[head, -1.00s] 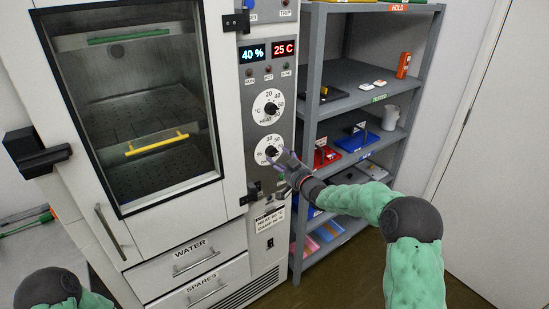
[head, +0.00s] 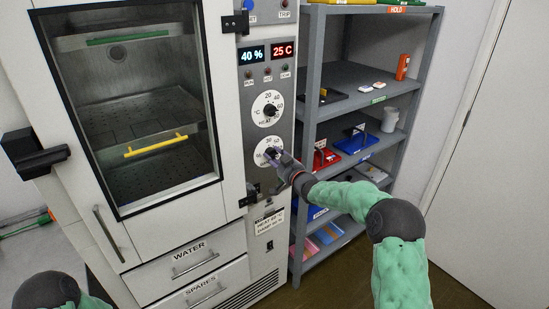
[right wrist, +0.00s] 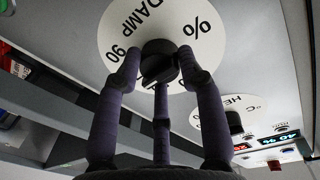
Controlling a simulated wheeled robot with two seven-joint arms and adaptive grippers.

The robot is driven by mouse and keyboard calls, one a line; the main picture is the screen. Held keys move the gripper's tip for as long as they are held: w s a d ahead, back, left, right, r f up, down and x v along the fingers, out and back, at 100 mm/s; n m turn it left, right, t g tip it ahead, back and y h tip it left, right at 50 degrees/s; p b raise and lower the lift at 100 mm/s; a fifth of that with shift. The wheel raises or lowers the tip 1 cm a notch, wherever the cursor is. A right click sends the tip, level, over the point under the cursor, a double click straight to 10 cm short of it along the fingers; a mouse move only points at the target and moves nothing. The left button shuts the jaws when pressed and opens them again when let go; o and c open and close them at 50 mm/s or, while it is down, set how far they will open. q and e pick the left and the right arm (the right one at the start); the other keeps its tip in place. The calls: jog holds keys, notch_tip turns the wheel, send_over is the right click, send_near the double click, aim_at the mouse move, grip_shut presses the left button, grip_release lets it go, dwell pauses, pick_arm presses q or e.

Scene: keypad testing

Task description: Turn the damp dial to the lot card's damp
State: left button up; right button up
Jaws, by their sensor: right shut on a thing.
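The damp dial (head: 262,148) is a white disc with a dark knob, below the heat dial on the cabinet's control panel. My right gripper (head: 275,156) is at this dial. In the right wrist view the disc (right wrist: 115,35) reads DAMP, with 90 and % visible, and my right gripper's fingers (right wrist: 158,68) are closed around the dark knob (right wrist: 158,55). The fingers hide part of the scale, and I cannot tell the knob's setting. The lot card (head: 269,221) hangs low on the panel; its heat and damp figures are too small to read surely. My left gripper is out of view.
Displays above read 40 % (head: 252,54) and 25 C (head: 283,49). The heat dial (head: 258,108) sits just above the damp dial. A grey shelf rack (head: 310,130) with trays and a mug (head: 390,118) stands close on the right, by my right arm.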

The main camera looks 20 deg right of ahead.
jog(key=shift+m+p, duration=0.7)
jog(key=shift+p, duration=0.25)
jog(key=m+p, duration=0.3)
jog(key=shift+r+g, duration=0.1)
jog(key=shift+g, duration=0.2)
jog(key=m+p, duration=0.2)
jog(key=p, duration=0.1)
jog(key=shift+m, duration=0.4)
jog(key=shift+m+p, duration=0.55)
jog(key=shift+m, duration=0.15)
jog(key=shift+f, duration=0.2)
jog(key=o, duration=1.2)
jog(key=shift+c, duration=0.2)
jog(key=shift+r, duration=0.1)
